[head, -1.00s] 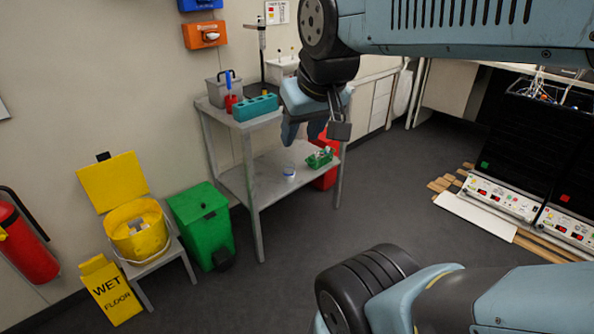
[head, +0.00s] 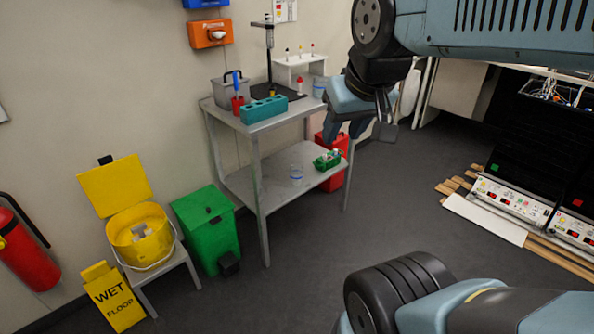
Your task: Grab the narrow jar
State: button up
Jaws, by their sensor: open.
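A narrow clear jar (head: 296,175) with a blue mark stands upright on the lower shelf of the grey metal table. Another clear vessel (head: 320,87) with a blue band stands on the table top, close to my arm; I cannot tell which of the two is narrower. My gripper (head: 345,134) is open, points downward and appears at the table's right end. In the picture it is above and right of the lower jar, apart from it. Nothing shows between its fingers.
The table (head: 258,192) also holds a teal rack (head: 264,110), a grey box (head: 230,91), a red cup (head: 238,106) and a stand (head: 269,60). A green basket (head: 328,160) is right of the lower jar. A red bin (head: 335,172) stands behind. Floor in front is clear.

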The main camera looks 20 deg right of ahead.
aim_at(296, 170)
jog(key=z, duration=0.25)
jog(key=i, duration=0.95)
jog(key=u, duration=0.4)
